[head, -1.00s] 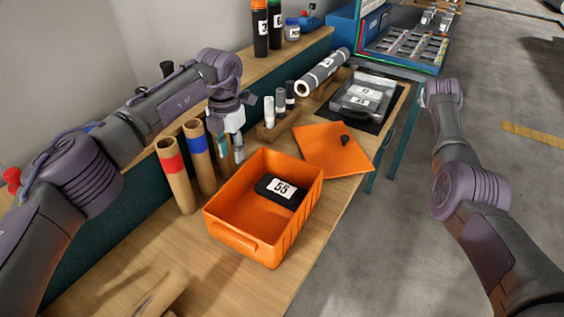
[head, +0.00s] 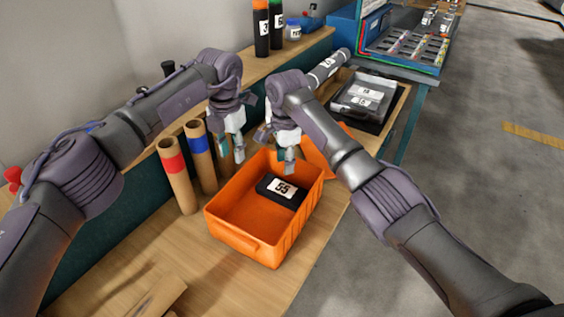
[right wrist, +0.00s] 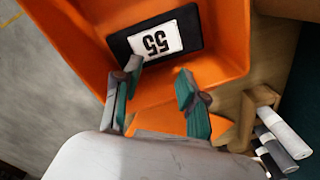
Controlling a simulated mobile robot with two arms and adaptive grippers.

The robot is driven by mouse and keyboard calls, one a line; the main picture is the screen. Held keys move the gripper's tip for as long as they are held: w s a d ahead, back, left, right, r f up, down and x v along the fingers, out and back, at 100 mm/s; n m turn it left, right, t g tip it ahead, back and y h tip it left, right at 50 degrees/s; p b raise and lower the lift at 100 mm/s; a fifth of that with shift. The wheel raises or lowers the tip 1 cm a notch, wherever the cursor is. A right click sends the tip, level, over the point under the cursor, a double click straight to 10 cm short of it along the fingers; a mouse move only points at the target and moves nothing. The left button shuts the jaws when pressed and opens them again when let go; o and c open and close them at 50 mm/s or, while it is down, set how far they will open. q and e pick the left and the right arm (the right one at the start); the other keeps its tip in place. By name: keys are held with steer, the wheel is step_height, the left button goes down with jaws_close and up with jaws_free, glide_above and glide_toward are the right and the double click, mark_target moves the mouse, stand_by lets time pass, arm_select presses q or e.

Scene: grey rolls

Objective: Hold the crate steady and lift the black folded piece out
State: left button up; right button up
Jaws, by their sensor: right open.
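The orange crate (head: 232,232) stands on the bench, open at the top. The black folded piece (head: 266,192), with a white "55" label, lies inside at its far end; the right wrist view also shows the piece (right wrist: 118,44). My left gripper (head: 232,152) is at the crate's left wall near the far corner; whether its fingers grip the wall cannot be made out. My right gripper (head: 285,162) is above the crate's far end, empty. In the right wrist view its fingers (right wrist: 158,70) are apart, with the black piece ahead of them.
Cardboard tubes with red (head: 174,168) and blue (head: 198,148) bands stand left of the crate. An orange lid (head: 316,158) lies behind it, partly hidden by my right arm. A clear case (head: 362,95) stands farther back. The bench in front is mostly clear.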

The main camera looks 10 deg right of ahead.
arm_select(q)
glide_toward(240, 200)
steer(key=f, duration=0.5)
steer(key=shift+w+f, duration=0.25)
jaws_close()
steer(key=shift+a, duration=0.1)
stand_by(0.5)
